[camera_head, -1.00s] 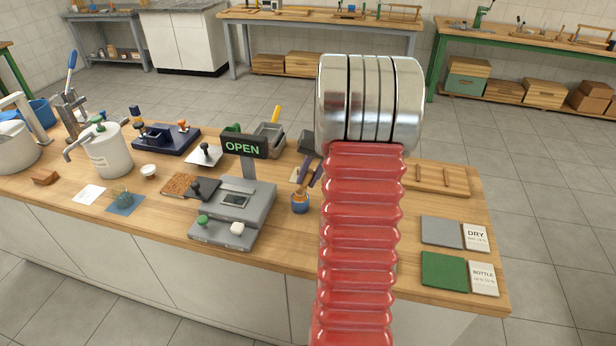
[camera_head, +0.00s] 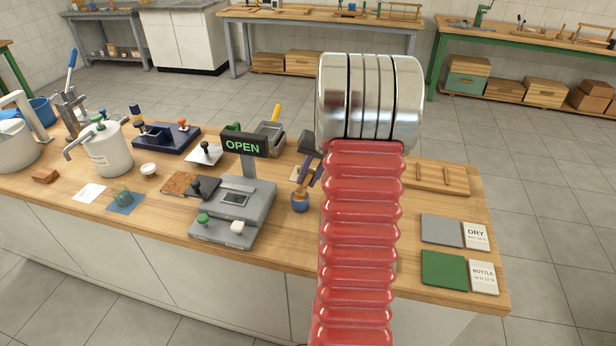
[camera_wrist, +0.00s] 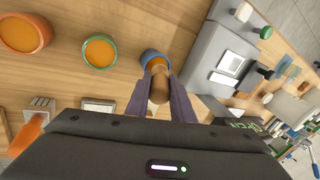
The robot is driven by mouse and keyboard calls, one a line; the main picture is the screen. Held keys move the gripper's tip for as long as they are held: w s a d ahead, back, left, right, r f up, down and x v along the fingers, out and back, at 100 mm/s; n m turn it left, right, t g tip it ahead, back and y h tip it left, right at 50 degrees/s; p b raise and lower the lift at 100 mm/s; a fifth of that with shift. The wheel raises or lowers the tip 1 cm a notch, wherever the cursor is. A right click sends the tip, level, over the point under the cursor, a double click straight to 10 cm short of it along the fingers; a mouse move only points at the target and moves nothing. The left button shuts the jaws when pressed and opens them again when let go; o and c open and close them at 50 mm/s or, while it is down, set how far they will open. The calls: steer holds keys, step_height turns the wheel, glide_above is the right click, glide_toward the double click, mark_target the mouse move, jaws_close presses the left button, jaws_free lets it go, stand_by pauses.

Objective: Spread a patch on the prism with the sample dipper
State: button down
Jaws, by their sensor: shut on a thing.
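My gripper (camera_wrist: 160,92) is shut on the wooden sample dipper (camera_wrist: 159,82). Its lower end is at the mouth of a blue-rimmed pot of amber honey (camera_wrist: 151,55); how deep it reaches is hidden. In the head view my gripper (camera_head: 307,176) is just above the blue pot (camera_head: 300,203), partly hidden by my red arm. The grey instrument (camera_head: 252,204) stands left of the pot under a sign reading OPEN (camera_head: 242,146). A framed square on its top (camera_head: 236,199), apparently the prism, also shows in the wrist view (camera_wrist: 232,63).
Orange-rimmed (camera_wrist: 24,33) and green-rimmed (camera_wrist: 98,50) pots stand near the blue one. Grey (camera_head: 441,231) and green (camera_head: 444,270) pads lie at the right beside cards reading DRY and BOTTLE. A white tank (camera_head: 107,151) stands at the left. Bare wood lies in front of the pot.

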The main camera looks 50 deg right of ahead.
steer(key=shift+f, duration=0.35)
stand_by(0.9)
steer(key=shift+r, duration=3.55)
